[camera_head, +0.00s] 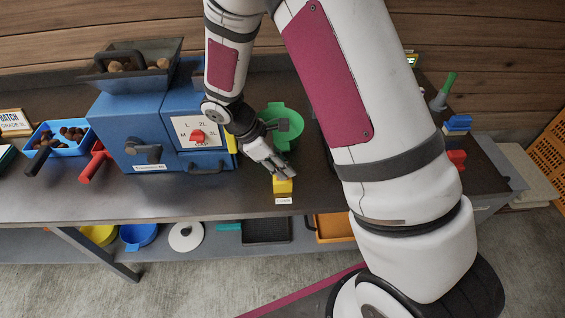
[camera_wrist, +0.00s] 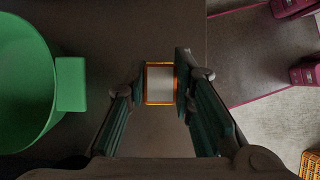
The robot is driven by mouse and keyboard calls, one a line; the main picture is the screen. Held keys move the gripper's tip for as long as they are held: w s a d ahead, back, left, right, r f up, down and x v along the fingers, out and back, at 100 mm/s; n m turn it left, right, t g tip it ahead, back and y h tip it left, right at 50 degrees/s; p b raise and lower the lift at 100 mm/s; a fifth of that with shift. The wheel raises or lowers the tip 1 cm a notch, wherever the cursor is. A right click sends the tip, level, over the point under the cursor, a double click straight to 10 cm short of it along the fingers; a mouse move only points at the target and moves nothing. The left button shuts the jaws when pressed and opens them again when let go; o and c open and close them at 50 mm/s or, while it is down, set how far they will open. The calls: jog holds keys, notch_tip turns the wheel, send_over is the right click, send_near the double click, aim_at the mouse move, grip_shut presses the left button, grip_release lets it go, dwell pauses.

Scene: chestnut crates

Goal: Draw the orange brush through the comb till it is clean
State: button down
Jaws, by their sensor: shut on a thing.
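My gripper (camera_head: 272,168) points down near the front edge of the dark bench. In the wrist view my gripper (camera_wrist: 160,85) has its fingers closed on the two sides of a small yellow-orange block (camera_wrist: 160,103) with a pale grey face. In the head view the yellow block (camera_head: 283,186) shows just under the fingertips, above a small white label at the bench edge. I cannot tell whether this block is the brush or the comb. No orange brush with bristles and no comb teeth can be made out.
A green bowl (camera_head: 287,115) stands close behind my gripper; it also shows in the wrist view (camera_wrist: 22,85). A blue machine (camera_head: 127,118) stands left, with a blue tray (camera_head: 77,150) of chestnuts beyond it. A green-handled tool (camera_head: 445,92) stands right, past my arm.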

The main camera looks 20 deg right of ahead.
jog(key=shift+f, duration=0.25)
jog(key=shift+s+f+b, duration=0.35)
jog(key=shift+f+b, duration=0.15)
jog(key=shift+f, duration=0.4)
jog(key=shift+r, duration=0.15)
jog(key=shift+w+a+r+p, duration=0.1)
jog(key=shift+w+r+p, duration=0.1)
jog(key=shift+r+p, duration=0.35)
jog(key=shift+w+r+p, duration=0.2)
jog(key=shift+r, duration=0.95)
jog(key=shift+r, duration=0.1)
jog(key=shift+s+r+p, duration=0.1)
jog(key=shift+r+p, duration=1.55)
jog(key=shift+r, duration=1.55)
